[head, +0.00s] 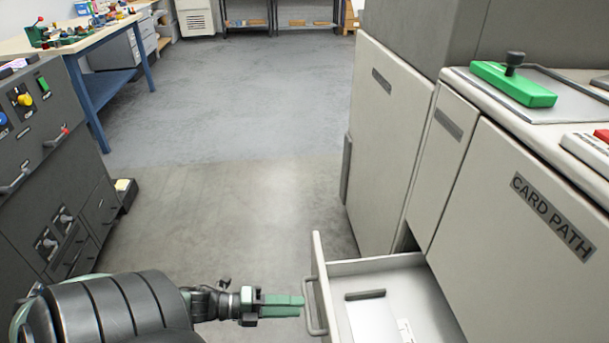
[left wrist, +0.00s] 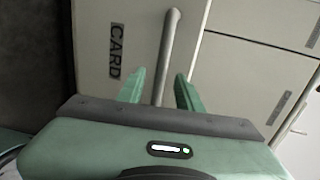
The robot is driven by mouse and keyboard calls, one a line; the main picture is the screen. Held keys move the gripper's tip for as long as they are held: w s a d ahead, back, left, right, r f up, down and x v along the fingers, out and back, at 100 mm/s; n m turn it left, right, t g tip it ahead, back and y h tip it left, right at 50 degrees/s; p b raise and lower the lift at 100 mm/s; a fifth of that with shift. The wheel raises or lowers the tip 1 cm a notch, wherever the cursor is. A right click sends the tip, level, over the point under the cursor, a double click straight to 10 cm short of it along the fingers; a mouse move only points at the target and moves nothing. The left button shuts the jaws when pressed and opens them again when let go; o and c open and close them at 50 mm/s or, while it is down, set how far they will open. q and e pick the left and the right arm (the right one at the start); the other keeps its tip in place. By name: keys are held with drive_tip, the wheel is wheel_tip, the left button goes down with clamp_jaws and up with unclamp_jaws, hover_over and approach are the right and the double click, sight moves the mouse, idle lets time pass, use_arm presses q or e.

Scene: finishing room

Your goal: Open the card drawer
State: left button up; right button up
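The card drawer (head: 385,267) is pulled out of the light grey cabinet at the lower right of the head view. Its inside shows, with a white sheet or card and a dark bar in it. Its front with the "CARD" label fills the middle of the left wrist view (left wrist: 100,75). The bar handle (head: 310,309) is on that front, and shows in the left wrist view (left wrist: 168,45). My left gripper (head: 302,304) is at the handle; its green fingers (left wrist: 160,88) are apart, one on each side of the bar, with gaps visible. My right gripper is not in view.
A cabinet door marked "CARD PATH" (head: 530,235) stands right of the drawer. A green block with a black knob (head: 515,83) is on top. A dark machine (head: 45,170) stands at the left, a blue-legged workbench (head: 95,45) behind it. The floor between (head: 235,190) is clear.

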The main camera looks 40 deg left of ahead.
use_arm(q)
drive_tip(key=shift+v, duration=1.8)
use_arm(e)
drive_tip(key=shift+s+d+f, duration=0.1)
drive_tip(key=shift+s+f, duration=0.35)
